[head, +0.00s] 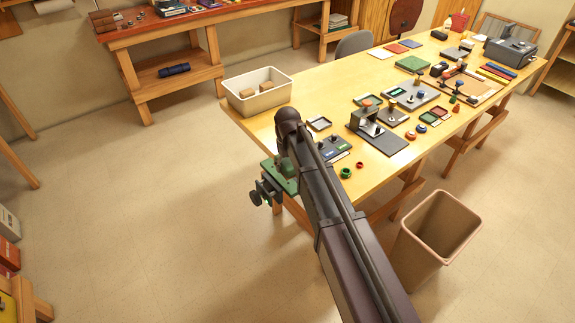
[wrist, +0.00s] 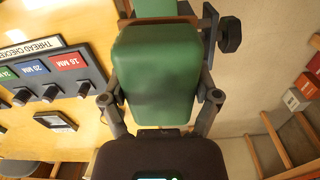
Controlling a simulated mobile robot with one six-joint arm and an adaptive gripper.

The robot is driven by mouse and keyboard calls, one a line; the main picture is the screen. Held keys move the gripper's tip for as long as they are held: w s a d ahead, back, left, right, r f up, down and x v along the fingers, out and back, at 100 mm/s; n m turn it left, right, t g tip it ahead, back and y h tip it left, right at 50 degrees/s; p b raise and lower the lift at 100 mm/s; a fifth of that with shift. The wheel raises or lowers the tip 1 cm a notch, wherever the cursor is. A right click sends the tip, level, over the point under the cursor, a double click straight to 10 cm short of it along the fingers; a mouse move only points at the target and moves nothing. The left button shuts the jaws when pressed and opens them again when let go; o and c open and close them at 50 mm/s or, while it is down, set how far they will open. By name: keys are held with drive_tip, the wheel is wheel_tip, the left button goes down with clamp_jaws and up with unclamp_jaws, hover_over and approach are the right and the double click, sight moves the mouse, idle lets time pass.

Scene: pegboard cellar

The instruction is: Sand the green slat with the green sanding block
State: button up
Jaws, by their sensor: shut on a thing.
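My gripper (wrist: 160,97) is shut on the green sanding block (wrist: 158,70), with one finger on each side of it. The block has a brown layer along its far edge. The green slat (wrist: 153,8) shows just beyond the block at the top of the wrist view. In the head view the green slat (head: 277,178) is at the near left corner of the table, by a dark clamp (head: 266,190) with knobs. My arm partly hides the block and slat there. I cannot tell whether the block touches the slat.
A thread checker (wrist: 50,75) lies on the table beside my gripper. A white bin (head: 257,93) with wooden blocks stands at the table's left end. A brown waste bin (head: 437,230) stands on the floor. Floor left of the table is clear.

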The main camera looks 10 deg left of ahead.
drive_tip(key=shift+r+p, duration=1.05)
drive_tip(key=shift+r, duration=0.2)
drive_tip(key=shift+w+d+f+b, duration=0.2)
drive_tip(key=shift+f+b, duration=0.25)
drive_tip(key=shift+b, duration=0.05)
drive_tip(key=shift+s+a+f, duration=0.1)
drive_tip(key=shift+s+a, duration=0.05)
drive_tip(key=shift+s, duration=0.05)
drive_tip(key=shift+f, duration=0.15)
